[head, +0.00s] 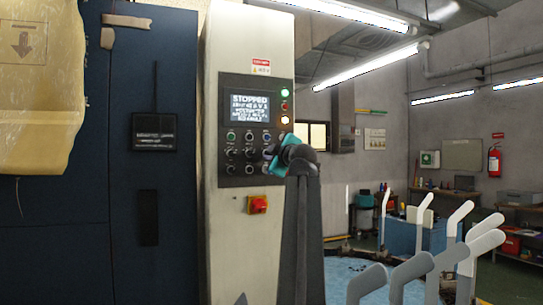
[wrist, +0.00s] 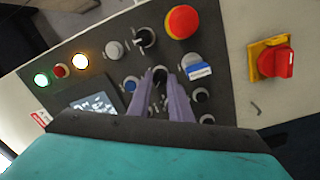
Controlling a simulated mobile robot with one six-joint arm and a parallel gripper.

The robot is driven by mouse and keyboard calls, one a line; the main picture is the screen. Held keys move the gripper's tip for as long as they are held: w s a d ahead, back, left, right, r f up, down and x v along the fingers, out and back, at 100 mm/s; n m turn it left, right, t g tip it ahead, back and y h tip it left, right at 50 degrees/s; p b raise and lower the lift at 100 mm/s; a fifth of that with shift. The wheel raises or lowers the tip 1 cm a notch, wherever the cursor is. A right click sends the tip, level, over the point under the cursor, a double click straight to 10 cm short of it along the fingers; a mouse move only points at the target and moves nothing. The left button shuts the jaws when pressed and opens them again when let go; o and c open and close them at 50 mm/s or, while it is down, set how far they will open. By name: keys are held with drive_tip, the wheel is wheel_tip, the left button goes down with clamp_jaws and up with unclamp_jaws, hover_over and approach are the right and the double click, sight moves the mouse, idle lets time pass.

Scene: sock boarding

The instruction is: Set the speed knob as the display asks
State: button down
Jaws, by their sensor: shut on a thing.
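The control panel (head: 226,168) is on the front of a pale cabinet. Its display (head: 250,108) reads "STOPPED" at the top; the smaller lines below are too blurred to read surely. The display also shows in the wrist view (wrist: 97,105), tilted and partly cut off by my gripper. My gripper (wrist: 172,80) has its purple fingers closed about a small black knob (wrist: 160,73) in the panel's knob rows. The knob's label and pointer setting are hidden or too small to read. In the head view my gripper (head: 274,160) is at the panel's lower right.
Close around the fingers are a blue button (wrist: 131,84), a black selector (wrist: 146,37) and a red mushroom button (wrist: 182,22). A red-and-yellow switch (head: 258,204) sits below the panel. Green, red and amber lamps are beside the display. White upright forms (head: 420,270) stand at right.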

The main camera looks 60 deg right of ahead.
drive_tip(key=c, duration=1.6)
unclamp_jaws()
drive_tip(key=shift+s, duration=0.2)
drive_tip(key=v, duration=1.3)
drive_tip(key=shift+s+a, duration=0.15)
drive_tip(key=shift+s, duration=0.05)
